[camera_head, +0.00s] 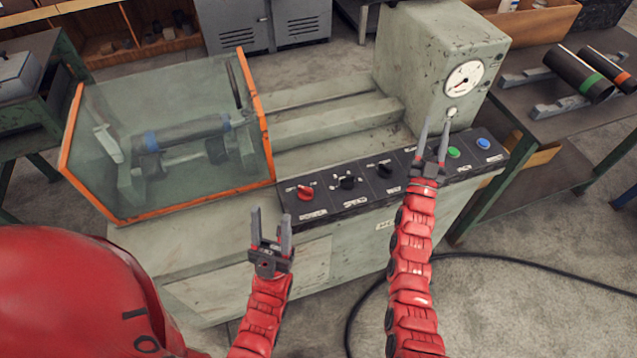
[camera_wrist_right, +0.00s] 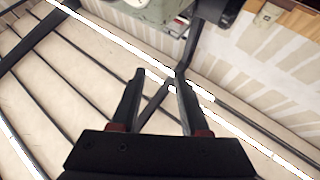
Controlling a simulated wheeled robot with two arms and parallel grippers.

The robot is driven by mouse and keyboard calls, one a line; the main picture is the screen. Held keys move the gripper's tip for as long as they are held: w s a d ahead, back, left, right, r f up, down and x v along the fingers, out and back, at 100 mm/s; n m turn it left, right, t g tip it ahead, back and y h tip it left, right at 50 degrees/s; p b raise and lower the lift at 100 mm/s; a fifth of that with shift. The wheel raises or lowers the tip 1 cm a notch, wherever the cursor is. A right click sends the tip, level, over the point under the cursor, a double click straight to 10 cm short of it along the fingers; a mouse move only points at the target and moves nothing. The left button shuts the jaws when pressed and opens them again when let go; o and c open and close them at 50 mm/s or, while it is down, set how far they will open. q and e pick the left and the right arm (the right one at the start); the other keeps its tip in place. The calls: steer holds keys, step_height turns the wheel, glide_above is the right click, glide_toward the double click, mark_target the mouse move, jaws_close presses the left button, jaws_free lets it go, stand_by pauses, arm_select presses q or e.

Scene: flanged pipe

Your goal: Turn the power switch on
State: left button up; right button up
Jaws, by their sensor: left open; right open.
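The control panel (camera_head: 327,203) is a black strip along the front of the pale green machine. It carries a red rotary knob (camera_head: 305,191) at its left end, black knobs (camera_head: 348,182) in the middle, and a green button (camera_head: 453,153) and a blue button (camera_head: 484,143) at the right. I cannot read the labels, so I cannot tell which is the power switch. My right gripper (camera_head: 435,140) is open and empty, in front of the panel's right part, hiding some of it. My left gripper (camera_head: 270,232) is open and empty, below and left of the red knob.
A clear guard with an orange frame (camera_head: 265,130) covers a pipe at the machine's left. A gauge (camera_head: 464,78) sits on the machine's tall housing, with a small pale light or button (camera_head: 451,112) below. A table with dark pipes (camera_head: 578,75) stands right. A black cable (camera_head: 540,263) crosses the floor.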

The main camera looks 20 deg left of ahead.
steer(key=w+a+f+n+g+y, duration=0.1)
steer(key=w+a+n+g+y, duration=0.35)
steer(key=w+a, duration=0.8)
steer(key=s+a+n+g+y, duration=0.2)
steer(key=a+n+g+y, duration=0.25)
steer(key=a+g, duration=0.9)
step_height(320, 180, up, 3)
steer(key=n+g+h, duration=0.7)
steer(key=n+h, duration=0.1)
glide_above(306, 189)
step_height(306, 189, down, 16)
steer(key=p, duration=0.4)
steer(key=shift+a+r, duration=0.15)
steer(key=shift+f, duration=0.55)
